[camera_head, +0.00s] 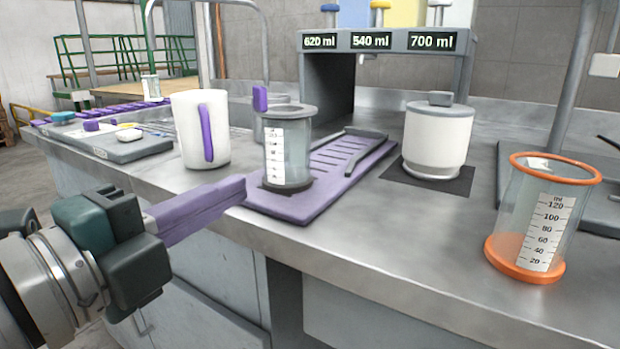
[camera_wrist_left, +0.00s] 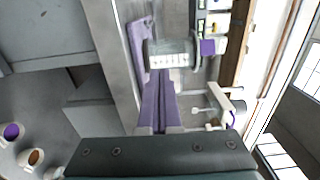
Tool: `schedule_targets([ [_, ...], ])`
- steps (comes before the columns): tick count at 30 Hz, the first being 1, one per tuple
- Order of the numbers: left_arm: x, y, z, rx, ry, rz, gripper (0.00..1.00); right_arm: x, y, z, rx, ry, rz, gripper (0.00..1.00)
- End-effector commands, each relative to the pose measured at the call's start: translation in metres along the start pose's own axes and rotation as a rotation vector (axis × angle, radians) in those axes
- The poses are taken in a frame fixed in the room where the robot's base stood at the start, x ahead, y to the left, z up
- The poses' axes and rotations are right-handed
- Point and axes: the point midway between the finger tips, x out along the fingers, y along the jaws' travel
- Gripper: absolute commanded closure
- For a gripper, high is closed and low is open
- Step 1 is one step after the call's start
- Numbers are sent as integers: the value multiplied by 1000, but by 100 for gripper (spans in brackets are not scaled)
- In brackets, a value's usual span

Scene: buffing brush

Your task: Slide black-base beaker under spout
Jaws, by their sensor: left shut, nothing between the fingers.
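The black-base beaker (camera_head: 292,150) is clear with a grey rim and white scale. It stands upright on the front part of a purple slatted tray (camera_head: 318,205). It also shows in the left wrist view (camera_wrist_left: 168,54). The dispenser (camera_head: 395,42) stands behind, with displays reading 620, 540 and 700 ml; its spouts are mostly cut off or hidden. My left gripper (camera_head: 242,187) has its purple fingers shut and empty, close to the beaker's base on its left. Any contact with it is unclear. The fingers also show in the left wrist view (camera_wrist_left: 158,88). My right gripper is not in view.
A white jug (camera_head: 187,130) with a purple handle stands left of the beaker. A clear vessel (camera_head: 262,125) is partly hidden behind it. A white lidded pot (camera_head: 436,140) on a dark mat and an orange-base beaker (camera_head: 530,225) stand right.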

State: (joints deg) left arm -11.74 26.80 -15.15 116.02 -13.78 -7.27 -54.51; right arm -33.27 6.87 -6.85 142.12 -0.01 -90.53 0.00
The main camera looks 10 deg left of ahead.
Motion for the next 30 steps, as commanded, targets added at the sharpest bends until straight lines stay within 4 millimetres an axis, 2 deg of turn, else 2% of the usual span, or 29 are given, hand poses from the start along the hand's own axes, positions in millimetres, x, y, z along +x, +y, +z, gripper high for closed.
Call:
schedule_targets([
  [3, 20, 0, 0, -1, 1, -3, 100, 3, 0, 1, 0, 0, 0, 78],
  [9, 41, 0, 0, -1, 1, -2, 100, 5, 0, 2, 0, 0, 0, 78],
  [23, 47, 0, -1, -1, 1, 0, 100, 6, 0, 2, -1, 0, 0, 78],
  [30, 74, 0, 0, -3, 0, -1, 100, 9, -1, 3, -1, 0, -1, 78],
])
